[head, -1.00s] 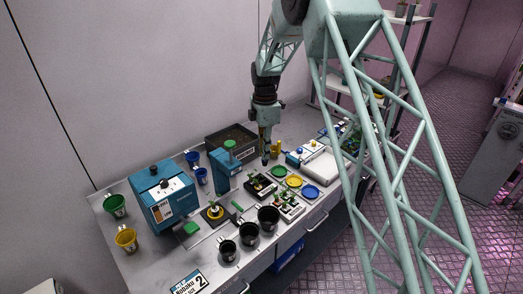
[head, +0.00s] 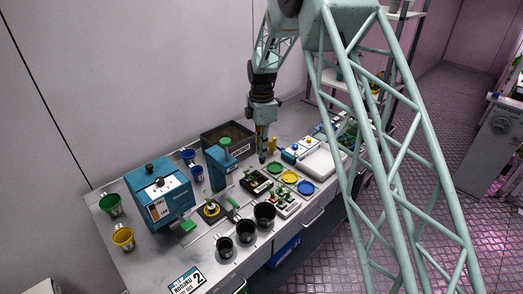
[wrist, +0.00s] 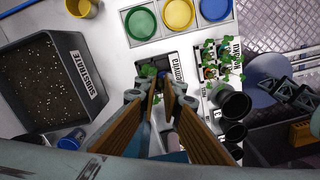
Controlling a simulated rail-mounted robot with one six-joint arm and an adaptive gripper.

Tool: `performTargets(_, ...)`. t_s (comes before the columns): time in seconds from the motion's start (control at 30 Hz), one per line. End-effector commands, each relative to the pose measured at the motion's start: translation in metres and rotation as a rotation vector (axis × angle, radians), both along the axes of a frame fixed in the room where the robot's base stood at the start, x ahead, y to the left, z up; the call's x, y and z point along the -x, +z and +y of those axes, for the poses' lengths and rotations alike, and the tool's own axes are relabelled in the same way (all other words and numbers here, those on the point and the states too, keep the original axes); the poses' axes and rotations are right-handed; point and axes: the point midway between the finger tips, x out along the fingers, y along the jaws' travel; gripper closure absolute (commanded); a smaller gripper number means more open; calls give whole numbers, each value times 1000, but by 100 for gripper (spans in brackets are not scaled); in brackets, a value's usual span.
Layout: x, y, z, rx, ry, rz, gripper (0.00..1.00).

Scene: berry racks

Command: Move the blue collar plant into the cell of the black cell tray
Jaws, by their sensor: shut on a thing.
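My gripper (head: 262,158) points down over the bench, just above the near black cell tray (head: 250,187). In the wrist view my gripper (wrist: 160,92) has its fingertips close together, shut on a small plant with green leaves (wrist: 148,70). The fingers hide most of its collar; a bit of blue shows between them. The black cell tray (wrist: 143,59), with a white label, lies below the fingertips, partly hidden by them. I cannot tell whether the plant touches the tray.
A second labelled tray (wrist: 224,80) with several plants stands to the right. Black pots (head: 265,214), green, yellow and blue dishes (head: 290,177), a soil bin (head: 228,138) and a blue dispenser (head: 220,166) stand close around.

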Motion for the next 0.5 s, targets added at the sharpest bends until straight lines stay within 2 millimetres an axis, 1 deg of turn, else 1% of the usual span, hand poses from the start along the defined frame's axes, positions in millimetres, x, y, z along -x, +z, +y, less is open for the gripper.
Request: performTargets(0.5, 0, -24, 0, 0, 0, 0, 100)
